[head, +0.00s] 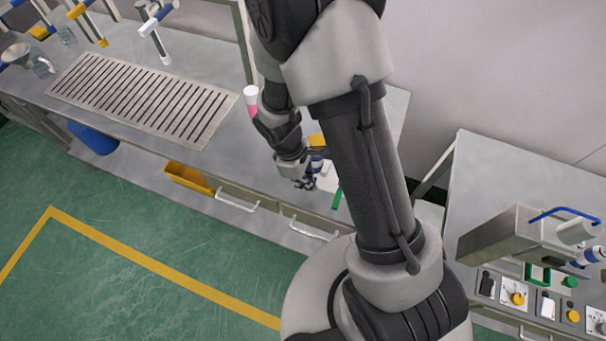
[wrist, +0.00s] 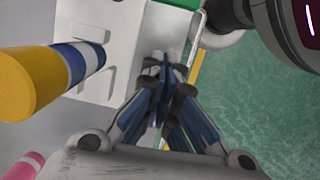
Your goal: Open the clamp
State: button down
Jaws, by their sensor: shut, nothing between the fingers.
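A white fixture (wrist: 118,25) fills the upper left of the wrist view. In the head view my gripper (head: 304,183) is small and partly hidden.
A pink and white object (head: 251,101) stands on the bench beside my arm. A slotted grate (head: 145,98) lies to the left, with a yellow bin (head: 188,178) below the bench front. A second bench with a control panel (head: 545,305) is at the right. Green floor is open in front.

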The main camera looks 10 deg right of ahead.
jog(key=shift+x, duration=1.25)
jog(key=s+d, duration=0.1)
jog(key=s+d+b, duration=0.1)
jog(key=shift+d, duration=0.4)
jog(key=shift+s+d+r, duration=0.1)
jog(key=shift+d, duration=0.15)
jog(key=shift+d, duration=0.1)
